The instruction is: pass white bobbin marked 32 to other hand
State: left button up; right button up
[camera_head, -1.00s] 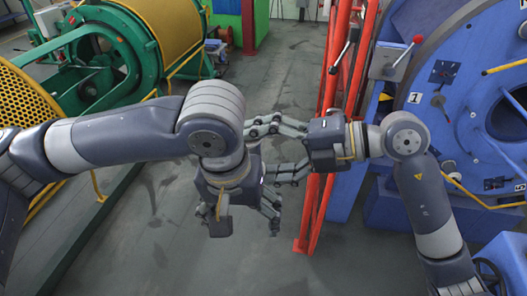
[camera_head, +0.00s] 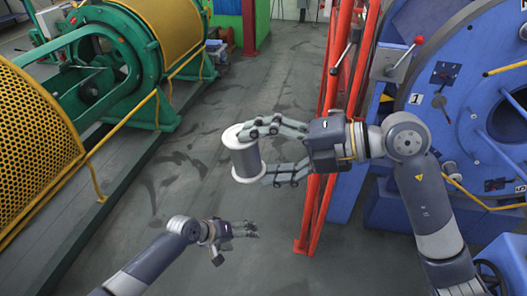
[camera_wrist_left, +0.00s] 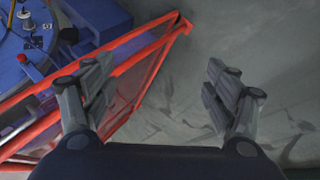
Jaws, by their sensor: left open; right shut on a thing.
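The white bobbin (camera_head: 246,158) has pale flanges and a grey wound middle. It is held upright, slightly tilted, above the floor in the head view; no number can be read on it. My right gripper (camera_head: 268,152) is shut on it from the right, one finger near the upper flange and one near the lower. My left gripper (camera_head: 250,228) is lower in the head view, apart from the bobbin, and empty.
A red frame (camera_head: 322,170) stands behind my right gripper, beside the blue machine (camera_head: 455,100) with levers. A green machine with a yellow mesh drum (camera_head: 160,30) and a yellow mesh guard (camera_head: 35,140) are at left. The grey floor (camera_head: 200,180) between is clear.

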jog(key=shift+d+r, duration=0.1)
pick_arm(q)
jog(key=s+a+f+y, duration=0.2)
jog(key=s+a+f, duration=0.5)
jog(key=f, duration=0.4)
jog(key=s+a+f+y, duration=0.2)
jog(key=s+a+f, duration=0.4)
jog(key=s+f, duration=0.45)
jog(key=s+a+f+m+g+y, duration=0.1)
jog(key=s+a+f, duration=0.1)
jog(key=s, duration=0.8)
jog(key=s+a+f+m+g, duration=0.1)
jog(key=s+a+f, duration=0.1)
jog(key=s+f, duration=0.3)
jog(key=s+a+f+m+g+y, duration=0.1)
jog(key=s+f, duration=0.3)
jog(key=s, duration=1)
jog(key=shift+s+a+f+m+y, duration=0.15)
jog(key=shift+s+a+m+y, duration=0.15)
jog(key=shift+a+m, duration=0.25)
jog(key=shift+d, duration=0.1)
